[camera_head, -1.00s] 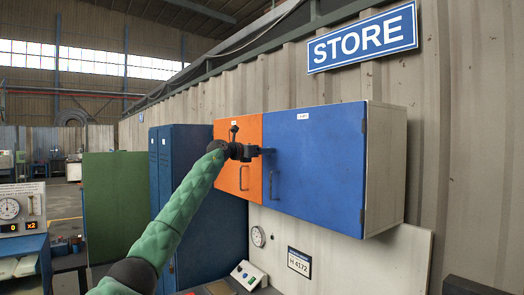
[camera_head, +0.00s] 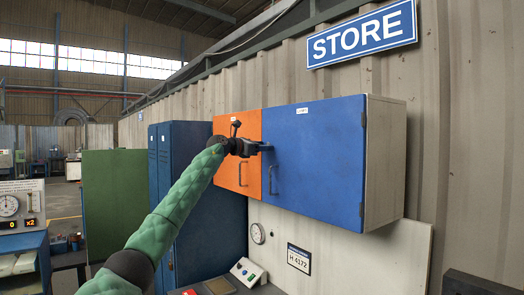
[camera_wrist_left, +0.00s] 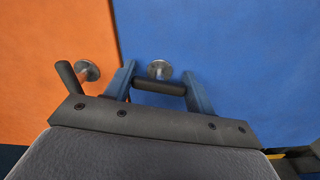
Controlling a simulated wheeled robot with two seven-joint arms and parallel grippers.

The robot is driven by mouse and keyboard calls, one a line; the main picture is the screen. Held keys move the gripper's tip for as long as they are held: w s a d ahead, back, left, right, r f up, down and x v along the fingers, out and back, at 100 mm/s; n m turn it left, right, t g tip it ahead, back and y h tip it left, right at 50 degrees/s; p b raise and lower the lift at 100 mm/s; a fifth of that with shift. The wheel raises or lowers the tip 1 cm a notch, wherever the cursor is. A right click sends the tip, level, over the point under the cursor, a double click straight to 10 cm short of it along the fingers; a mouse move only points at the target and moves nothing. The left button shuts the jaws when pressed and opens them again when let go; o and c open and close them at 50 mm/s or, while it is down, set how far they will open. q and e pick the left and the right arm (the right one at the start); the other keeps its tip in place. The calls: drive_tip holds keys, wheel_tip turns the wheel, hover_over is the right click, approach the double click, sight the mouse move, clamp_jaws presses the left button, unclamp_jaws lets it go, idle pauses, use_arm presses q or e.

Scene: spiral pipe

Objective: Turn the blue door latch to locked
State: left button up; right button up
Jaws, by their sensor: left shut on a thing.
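The blue door (camera_head: 318,160) of the wall cabinet is closed, and it fills the right of the left wrist view (camera_wrist_left: 240,50). Its latch has a round metal base (camera_wrist_left: 158,69) and a dark bar (camera_wrist_left: 158,87) lying roughly level in the wrist view. My left gripper (camera_head: 266,147) is at the blue door's upper left edge and hides this latch in the head view. In the wrist view its two fingers (camera_wrist_left: 160,90) are shut on the bar, one at each end. My right gripper is in neither view.
The orange door (camera_head: 237,175) beside it has its own latch (camera_head: 235,127), close to the left of my gripper; this also shows in the wrist view (camera_wrist_left: 70,76). Pull handles (camera_head: 271,180) stick out below. Blue lockers (camera_head: 180,180) stand left of the cabinet.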

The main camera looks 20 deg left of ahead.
use_arm(q)
drive_tip(key=m+b, duration=0.2)
drive_tip(key=m, duration=0.5)
drive_tip(key=shift+b, duration=0.4)
drive_tip(key=m, duration=0.3)
drive_tip(key=shift+f+b, duration=0.1)
drive_tip(key=shift+b, duration=0.2)
drive_tip(key=shift+s, duration=0.1)
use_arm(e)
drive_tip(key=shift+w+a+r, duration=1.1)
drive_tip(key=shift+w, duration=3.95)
use_arm(q)
drive_tip(key=o, duration=0.9)
drive_tip(key=shift+c, duration=0.2)
drive_tip(key=shift+o, duration=0.6)
drive_tip(key=shift+s, duration=0.1)
drive_tip(key=b+v, duration=0.4)
drive_tip(key=v, duration=0.3)
drive_tip(key=shift+s+a, duration=0.2)
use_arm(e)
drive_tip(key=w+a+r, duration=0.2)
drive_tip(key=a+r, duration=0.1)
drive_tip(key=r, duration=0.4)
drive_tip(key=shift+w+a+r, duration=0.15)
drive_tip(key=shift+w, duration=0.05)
